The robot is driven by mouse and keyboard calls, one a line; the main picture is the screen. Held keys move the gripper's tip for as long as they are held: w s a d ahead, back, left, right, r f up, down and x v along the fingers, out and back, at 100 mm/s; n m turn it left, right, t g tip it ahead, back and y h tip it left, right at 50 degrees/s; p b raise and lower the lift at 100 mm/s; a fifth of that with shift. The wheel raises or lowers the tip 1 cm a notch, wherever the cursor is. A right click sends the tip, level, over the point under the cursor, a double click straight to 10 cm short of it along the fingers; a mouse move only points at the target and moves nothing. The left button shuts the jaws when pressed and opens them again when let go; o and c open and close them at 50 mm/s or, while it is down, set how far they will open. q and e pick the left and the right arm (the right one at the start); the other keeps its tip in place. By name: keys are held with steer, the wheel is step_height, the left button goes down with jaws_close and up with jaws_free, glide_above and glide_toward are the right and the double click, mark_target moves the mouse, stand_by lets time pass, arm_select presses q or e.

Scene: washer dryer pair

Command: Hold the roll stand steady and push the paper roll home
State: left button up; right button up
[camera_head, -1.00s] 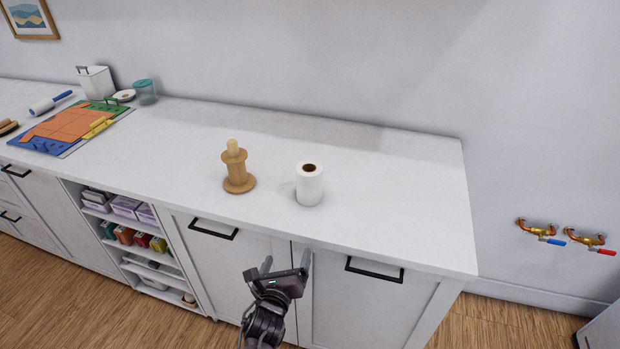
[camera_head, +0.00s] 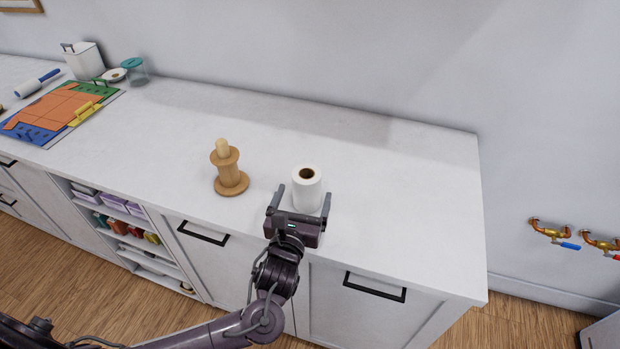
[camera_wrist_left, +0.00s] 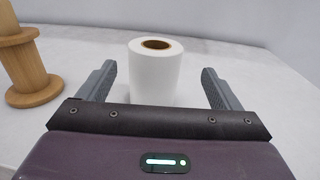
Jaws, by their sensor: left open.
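The white paper roll (camera_head: 307,190) stands upright on the counter, its brown core hole facing up. It also shows in the left wrist view (camera_wrist_left: 155,75), between and slightly beyond the two fingers. The wooden roll stand (camera_head: 230,175) stands upright on the counter to the left of the roll, its peg bare. Part of the stand shows at the left edge of the left wrist view (camera_wrist_left: 30,70). My left gripper (camera_head: 304,200) is open at the roll's near side, with a finger on either side; contact is not visible. My right gripper is not in view.
The white counter (camera_head: 400,200) is clear to the right of and behind the roll. A colourful mat (camera_head: 60,112), a blue-handled roller (camera_head: 37,83), a white bin (camera_head: 85,62) and a teal-lidded jar (camera_head: 134,72) are at the far left. Drawer handles (camera_head: 375,287) stick out below the counter edge.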

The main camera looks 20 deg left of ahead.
mark_target(307, 177)
arm_select(q)
steer(key=shift+w+r, duration=0.15)
steer(key=shift+w, duration=0.3)
steer(key=shift+w+a+r+p, duration=0.15)
steer(key=shift+w+p, duration=0.1)
steer(key=shift+w, duration=0.15)
steer(key=shift+w+a+r+p, duration=0.1)
steer(key=shift+w+p, duration=0.15)
steer(key=shift+w, duration=0.1)
steer(key=w, duration=0.2)
steer(key=w+p, duration=0.1)
steer(key=shift+w+a+f, duration=0.2)
steer(key=shift+w+a, duration=0.05)
steer(key=shift+w, duration=0.2)
steer(key=c, duration=1.1)
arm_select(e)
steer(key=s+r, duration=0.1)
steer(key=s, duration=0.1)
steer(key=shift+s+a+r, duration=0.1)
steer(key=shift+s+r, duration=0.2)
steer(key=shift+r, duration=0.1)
